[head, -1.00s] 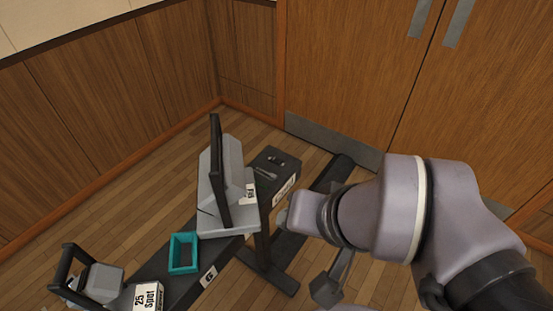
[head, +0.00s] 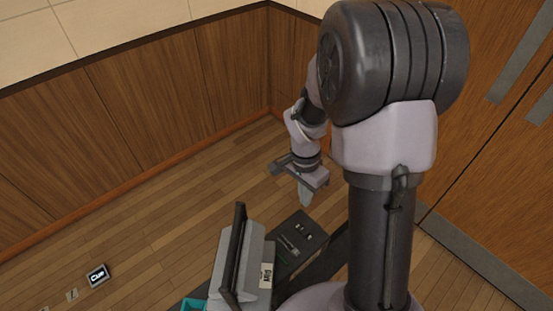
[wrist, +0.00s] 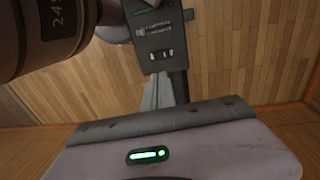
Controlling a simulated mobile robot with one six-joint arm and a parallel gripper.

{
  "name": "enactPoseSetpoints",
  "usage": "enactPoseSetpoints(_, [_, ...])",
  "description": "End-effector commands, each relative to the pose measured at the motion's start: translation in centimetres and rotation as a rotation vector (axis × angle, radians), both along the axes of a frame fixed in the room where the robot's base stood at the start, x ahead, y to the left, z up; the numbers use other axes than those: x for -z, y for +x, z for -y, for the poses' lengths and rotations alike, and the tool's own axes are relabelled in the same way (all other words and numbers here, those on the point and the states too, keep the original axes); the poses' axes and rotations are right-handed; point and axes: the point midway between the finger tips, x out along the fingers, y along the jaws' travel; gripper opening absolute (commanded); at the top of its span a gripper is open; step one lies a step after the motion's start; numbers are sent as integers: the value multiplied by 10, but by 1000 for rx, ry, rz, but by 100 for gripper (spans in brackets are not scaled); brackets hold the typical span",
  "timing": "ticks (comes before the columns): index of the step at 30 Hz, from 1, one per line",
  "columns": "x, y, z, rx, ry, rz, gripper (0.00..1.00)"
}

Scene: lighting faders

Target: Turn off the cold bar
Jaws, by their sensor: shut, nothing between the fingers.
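A dark control panel (head: 292,242) lies at the far end of the dark bench, with small pale fader knobs on its top. It also shows in the wrist view (wrist: 150,34), with pale lettering and small light knobs below it. Which fader is the cold bar is too small to read. My gripper (head: 305,199) hangs above and beyond the panel, fingers pointing down, apart from it. In the wrist view my gripper's fingers (wrist: 165,92) are together and empty, reaching toward the panel. My gripper body hides part of the bench below.
A grey lamp fixture (head: 232,262) with a dark handle and a white label stands just in front of the panel. A teal tray (head: 193,304) shows at the bottom edge.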

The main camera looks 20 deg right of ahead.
Motion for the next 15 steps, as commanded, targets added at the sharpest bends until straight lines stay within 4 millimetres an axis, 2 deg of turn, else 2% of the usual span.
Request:
enactPoseSetpoints(11, [8, -1, 3, 15, -3, -14, 0])
enactPoseSetpoints(15, [23, -3, 3, 15, -2, -15, 0])
